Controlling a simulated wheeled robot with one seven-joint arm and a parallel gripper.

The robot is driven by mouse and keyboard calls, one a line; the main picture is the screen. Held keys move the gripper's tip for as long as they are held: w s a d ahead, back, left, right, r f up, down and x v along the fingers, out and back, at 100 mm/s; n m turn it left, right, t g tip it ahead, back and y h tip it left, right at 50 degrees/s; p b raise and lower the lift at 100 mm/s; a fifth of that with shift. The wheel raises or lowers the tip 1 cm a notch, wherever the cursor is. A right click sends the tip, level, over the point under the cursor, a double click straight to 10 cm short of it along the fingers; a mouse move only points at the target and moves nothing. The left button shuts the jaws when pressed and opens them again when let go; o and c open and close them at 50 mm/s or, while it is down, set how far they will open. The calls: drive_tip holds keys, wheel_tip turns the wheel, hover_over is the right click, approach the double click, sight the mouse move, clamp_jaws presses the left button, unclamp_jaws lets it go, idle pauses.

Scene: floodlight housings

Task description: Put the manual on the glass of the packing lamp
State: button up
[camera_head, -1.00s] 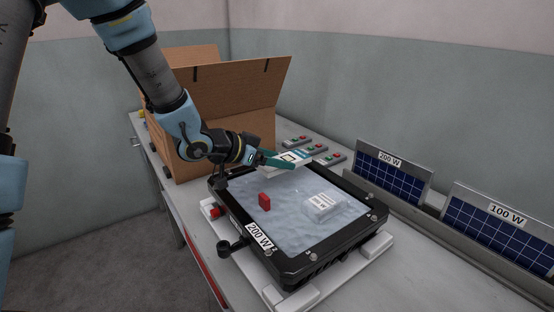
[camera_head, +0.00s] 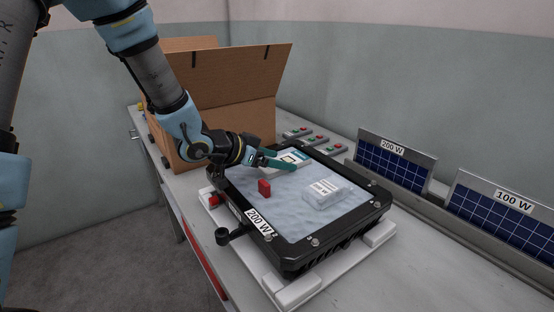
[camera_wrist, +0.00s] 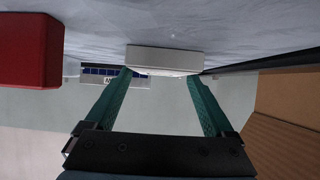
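The packing lamp (camera_head: 280,260) is a black framed floodlight labelled 200 W, lying glass up on a white cradle on the bench. Its pale glass (camera_head: 290,218) faces up. The manual (camera_head: 293,158), a thin white booklet with a printed cover, is at the far end of the glass, level and touching it or just above; I cannot tell which. My gripper (camera_head: 283,163) has teal fingers on the manual's sides. In the wrist view the manual's white edge (camera_wrist: 163,60) sits between the fingertips. A red block (camera_head: 264,188) and a clear labelled packet (camera_head: 326,192) rest on the glass.
An open cardboard box (camera_head: 230,105) stands behind the lamp at left. Panels marked 200 W (camera_head: 394,168) and 100 W (camera_head: 500,221) stand along the right. Small button boxes (camera_head: 315,139) lie beyond the lamp. A black knob (camera_head: 223,236) juts out at the lamp's left.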

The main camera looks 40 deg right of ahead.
drive_tip(key=shift+o, duration=0.6)
drive_tip(key=v, duration=1)
drive_tip(key=shift+w+a+r, duration=0.1)
drive_tip(key=shift+a+r, duration=0.1)
drive_tip(key=shift+a, duration=0.2)
